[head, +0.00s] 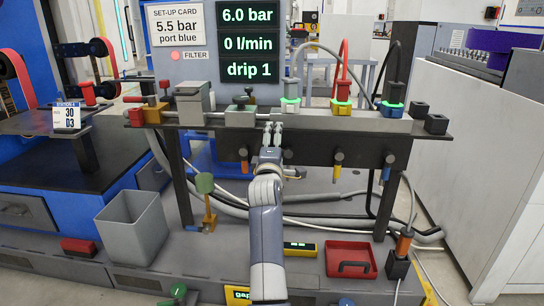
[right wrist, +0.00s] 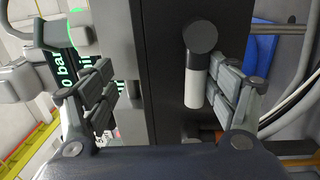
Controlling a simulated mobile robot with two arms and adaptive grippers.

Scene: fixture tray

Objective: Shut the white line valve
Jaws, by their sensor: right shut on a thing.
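The white line valve shows in the right wrist view as a white handle (right wrist: 193,88) with a dark round hub, on the dark face below the manifold. It lies between the fingers of my right gripper (right wrist: 160,92), close beside the right-hand finger. The left-hand finger looks farther off, and its contact is unclear. In the head view my right gripper (head: 272,132) is at the front of the manifold (head: 320,123), and its wrist partly hides the valve there. Orange (head: 244,161), yellow (head: 338,166) and blue (head: 387,168) valve handles hang along the same face. My left gripper is not in view.
Hoses rise from the coloured ports above the manifold. The display (head: 249,42) reads 6.0 bar, 0 l/min, drip 1. A grey bin (head: 133,225) and a red tray (head: 350,259) stand below. A green-topped post (head: 206,198) is left of my arm.

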